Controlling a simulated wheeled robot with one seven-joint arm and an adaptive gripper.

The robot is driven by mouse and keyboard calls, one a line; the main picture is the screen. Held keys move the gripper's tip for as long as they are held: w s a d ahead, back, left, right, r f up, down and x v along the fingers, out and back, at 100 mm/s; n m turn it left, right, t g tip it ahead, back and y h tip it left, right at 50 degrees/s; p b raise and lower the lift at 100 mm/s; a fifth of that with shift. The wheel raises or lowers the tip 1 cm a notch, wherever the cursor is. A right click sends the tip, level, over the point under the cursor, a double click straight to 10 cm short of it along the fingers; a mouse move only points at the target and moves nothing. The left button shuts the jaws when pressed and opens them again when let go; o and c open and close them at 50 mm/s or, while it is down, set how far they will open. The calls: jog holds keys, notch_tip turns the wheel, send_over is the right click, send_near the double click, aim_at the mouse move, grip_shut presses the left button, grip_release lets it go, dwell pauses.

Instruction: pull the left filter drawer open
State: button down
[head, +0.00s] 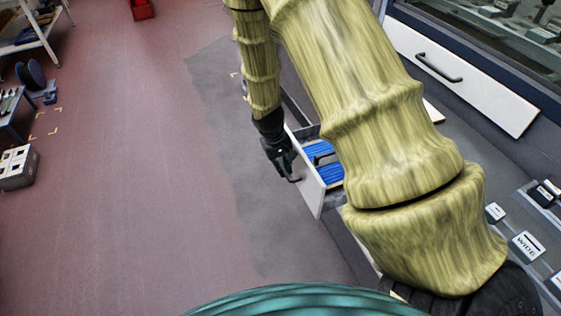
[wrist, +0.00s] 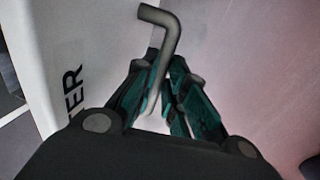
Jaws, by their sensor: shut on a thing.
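The left filter drawer has a white front panel (head: 306,183) and stands pulled out from the cabinet, with blue filter material (head: 322,160) showing inside it. My gripper (head: 292,174) is at the outer face of this panel, shut on the drawer's dark bar handle (wrist: 160,30). In the wrist view the bent handle runs down between my two fingers (wrist: 162,105). Black lettering shows on the white panel (wrist: 45,60) at the left of that view. My arm hides part of the drawer and the cabinet in the head view.
A second white front with a black handle (head: 438,68) is closed at the upper right. Labelled blocks (head: 527,245) lie on the grey surface at the right. The floor left of the drawer is clear; a grey box (head: 17,167) stands at the far left.

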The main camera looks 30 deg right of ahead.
jog(key=shift+w+a, duration=0.1)
jog(key=shift+w, duration=0.05)
jog(key=c, duration=1.5)
grip_release()
jog(key=shift+r, duration=0.15)
jog(key=r, duration=0.4)
jog(key=a+r, duration=0.1)
jog(key=r, duration=0.2)
jog(key=a+r, duration=0.1)
jog(key=r, duration=0.3)
jog(key=shift+w+a+r, duration=0.1)
jog(key=shift+a+r, duration=0.05)
jog(key=shift+r, duration=0.15)
